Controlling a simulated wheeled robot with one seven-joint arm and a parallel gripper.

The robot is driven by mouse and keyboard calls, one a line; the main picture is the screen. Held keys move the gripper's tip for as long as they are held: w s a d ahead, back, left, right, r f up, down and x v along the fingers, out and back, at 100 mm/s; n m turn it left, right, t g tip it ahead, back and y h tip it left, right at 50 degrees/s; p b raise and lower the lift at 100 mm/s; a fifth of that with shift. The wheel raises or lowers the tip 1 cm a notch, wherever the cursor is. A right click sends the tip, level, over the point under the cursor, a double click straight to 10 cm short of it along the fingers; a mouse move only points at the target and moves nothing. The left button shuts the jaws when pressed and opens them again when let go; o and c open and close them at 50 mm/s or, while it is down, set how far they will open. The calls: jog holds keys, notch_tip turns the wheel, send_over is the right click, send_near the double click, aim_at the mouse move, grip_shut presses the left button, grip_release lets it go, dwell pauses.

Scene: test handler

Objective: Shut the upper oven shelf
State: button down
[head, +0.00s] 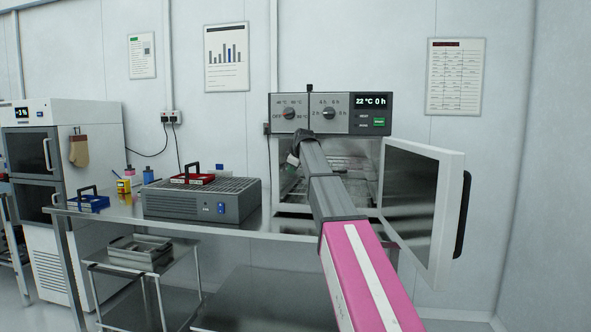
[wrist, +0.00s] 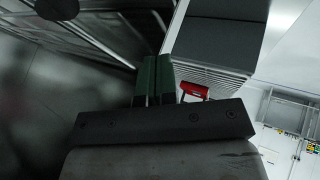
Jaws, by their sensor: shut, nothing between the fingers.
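The oven (head: 292,128) stands on the bench with its control panel on top and its door (head: 415,205) swung open to the right. Metal shelving (head: 350,160) shows inside, partly hidden behind my arm; I cannot tell how far the upper shelf is out. My gripper (head: 293,158) is at the left part of the oven opening. In the wrist view its dark green fingers (wrist: 157,72) are together and empty. Metal rails (wrist: 95,40) show to their left there. Contact with a shelf cannot be made out.
A grey finned unit (head: 205,205) with a red tray (head: 192,179) on it stands left of the oven. A blue tray (head: 92,203) is further left. A trolley (head: 175,275) stands below. The open door takes up the room at the right.

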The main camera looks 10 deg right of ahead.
jog(key=v, duration=1)
jog(key=s+d+f, duration=0.1)
jog(key=s+d, duration=0.4)
jog(key=d, duration=0.3)
jog(key=s+d+f, duration=0.1)
jog(key=s+d, duration=0.4)
jog(key=d, duration=0.3)
jog(key=w+a+f, duration=0.1)
jog(key=w+f, duration=0.5)
jog(key=w, duration=0.4)
jog(key=shift+f, duration=0.25)
jog(key=shift+a, duration=0.1)
